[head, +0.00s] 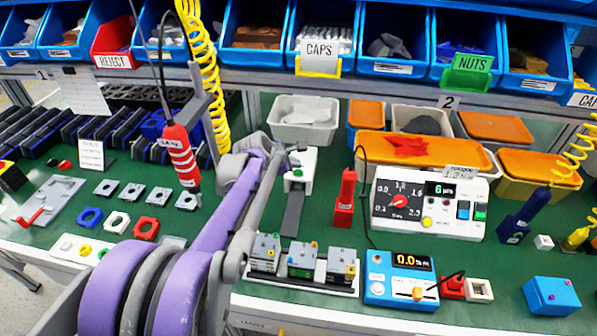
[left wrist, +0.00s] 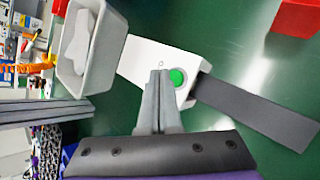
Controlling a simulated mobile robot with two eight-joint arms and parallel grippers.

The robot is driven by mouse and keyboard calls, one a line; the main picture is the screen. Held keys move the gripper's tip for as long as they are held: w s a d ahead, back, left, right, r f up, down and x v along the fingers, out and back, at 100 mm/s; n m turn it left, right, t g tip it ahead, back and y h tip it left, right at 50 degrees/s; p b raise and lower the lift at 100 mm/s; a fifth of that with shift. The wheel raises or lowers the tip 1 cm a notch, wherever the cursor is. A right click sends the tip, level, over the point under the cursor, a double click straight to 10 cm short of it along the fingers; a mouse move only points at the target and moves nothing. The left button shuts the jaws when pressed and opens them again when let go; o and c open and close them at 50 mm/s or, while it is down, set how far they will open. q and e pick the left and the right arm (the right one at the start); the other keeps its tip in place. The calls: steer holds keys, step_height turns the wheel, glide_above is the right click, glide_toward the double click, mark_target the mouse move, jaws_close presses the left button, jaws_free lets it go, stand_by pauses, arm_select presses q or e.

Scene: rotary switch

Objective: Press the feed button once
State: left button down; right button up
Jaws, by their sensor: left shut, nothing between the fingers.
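The feeder is a white box (head: 306,158) on the green bench with a dark grey chute (head: 293,214) running toward me. Its round green feed button (head: 297,172) also shows in the left wrist view (left wrist: 177,77). My left gripper (head: 298,147) is shut and empty, above the white box. In the left wrist view its fingertips (left wrist: 157,74) appear just left of the green button, over the white housing (left wrist: 150,62). I cannot tell whether they touch the box. The button is uncovered in both views. My right gripper is not in view.
A pale bin (head: 305,137) stands right behind the feeder. A red block-shaped tool (head: 345,200) stands to its right, and a tray of small blocks (head: 304,277) is in front. A red hanging screwdriver (head: 181,155) is left of my arm.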

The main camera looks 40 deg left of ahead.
mark_target(296, 173)
arm_select(q)
steer(key=shift+f, duration=0.15)
steer(key=shift+f, duration=0.3)
steer(key=shift+f+b, duration=0.45)
steer(key=shift+b, duration=0.05)
stand_by(0.7)
steer(key=shift+r, duration=0.15)
steer(key=shift+r+p, duration=0.65)
steer(key=shift+r, duration=0.1)
step_height(296, 173, up, 5)
steer(key=p, duration=0.3)
steer(key=shift+p, duration=0.3)
stand_by(0.7)
